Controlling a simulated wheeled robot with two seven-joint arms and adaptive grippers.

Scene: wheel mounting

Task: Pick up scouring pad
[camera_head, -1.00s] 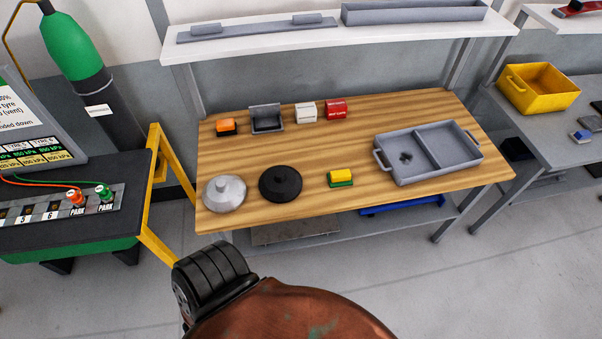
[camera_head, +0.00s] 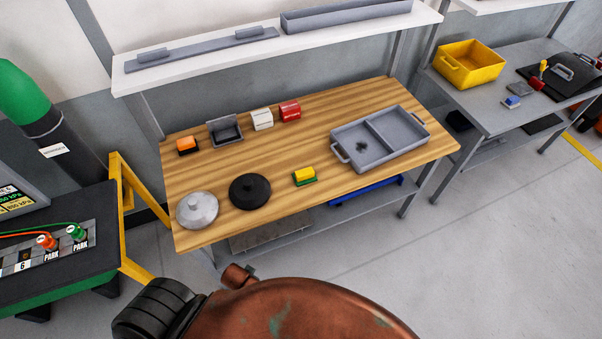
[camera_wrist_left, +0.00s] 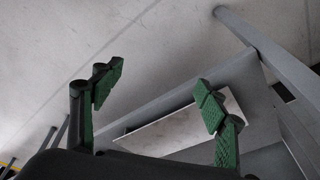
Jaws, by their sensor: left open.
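A yellow-and-green block (camera_head: 304,176), which looks like the scouring pad, lies near the front edge of the wooden workbench (camera_head: 262,163), green side down. My left gripper (camera_wrist_left: 158,95) shows in the left wrist view with its two green-padded fingers spread apart and nothing between them. It faces the floor and the lower shelf of a bench, with a pale plate (camera_wrist_left: 185,128) on it. The pad is not in that view. Neither gripper shows in the head view.
A black lidded disc (camera_head: 250,191) and a silver one (camera_head: 198,210) sit left of the pad. A two-part grey tray (camera_head: 425,122) stands to its right. Small blocks and a grey holder (camera_head: 225,132) line the back. A yellow frame (camera_head: 128,215) stands left of the bench.

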